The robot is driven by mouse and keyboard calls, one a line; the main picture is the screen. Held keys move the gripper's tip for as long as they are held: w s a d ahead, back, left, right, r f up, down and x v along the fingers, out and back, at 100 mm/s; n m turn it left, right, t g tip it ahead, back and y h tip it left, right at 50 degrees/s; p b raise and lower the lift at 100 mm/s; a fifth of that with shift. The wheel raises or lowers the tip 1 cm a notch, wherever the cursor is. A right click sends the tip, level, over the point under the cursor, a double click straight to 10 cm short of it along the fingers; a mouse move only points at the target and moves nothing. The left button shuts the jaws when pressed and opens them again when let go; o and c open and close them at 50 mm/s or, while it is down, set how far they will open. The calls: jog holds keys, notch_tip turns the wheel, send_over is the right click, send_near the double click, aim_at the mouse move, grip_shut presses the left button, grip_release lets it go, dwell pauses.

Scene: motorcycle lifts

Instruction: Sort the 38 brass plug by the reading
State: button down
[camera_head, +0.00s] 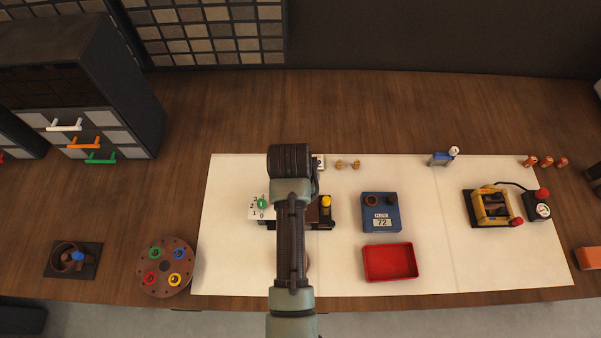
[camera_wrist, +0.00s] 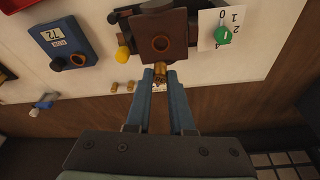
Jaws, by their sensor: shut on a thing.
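My gripper (camera_wrist: 161,74) has its two blue fingers shut on a small brass plug (camera_wrist: 159,75), in front of the dark brown fixture block with a round hole (camera_wrist: 161,43). I cannot tell whether the plug touches the block. In the head view my arm hides the gripper and most of the fixture. A blue meter box reading 72 (camera_head: 381,213) stands right of the fixture; it also shows in the wrist view (camera_wrist: 64,42). Two more brass plugs (camera_head: 348,164) stand behind on the white mat. A green knob (camera_head: 263,204) sits on a numbered card, and a yellow knob (camera_head: 326,201) is at the fixture's right.
An empty red tray (camera_head: 390,276) lies in front of the meter. A yellow device (camera_head: 492,207) with a gauge and several copper-coloured pieces (camera_head: 546,161) stand right. A round brown plate with coloured rings (camera_head: 165,267) and a dark holder (camera_head: 73,259) stand left. The white mat (camera_head: 345,181) has free room.

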jog(key=shift+s+f+b, duration=0.2)
jog(key=shift+f+b, duration=0.3)
jog(key=shift+f, duration=0.05)
jog(key=shift+f+b, duration=1.2)
jog(key=shift+f, duration=0.4)
jog(key=shift+p, duration=0.65)
jog(key=shift+f+b, duration=0.55)
jog(key=shift+f, duration=0.25)
jog(key=shift+c, duration=1.5)
grip_release()
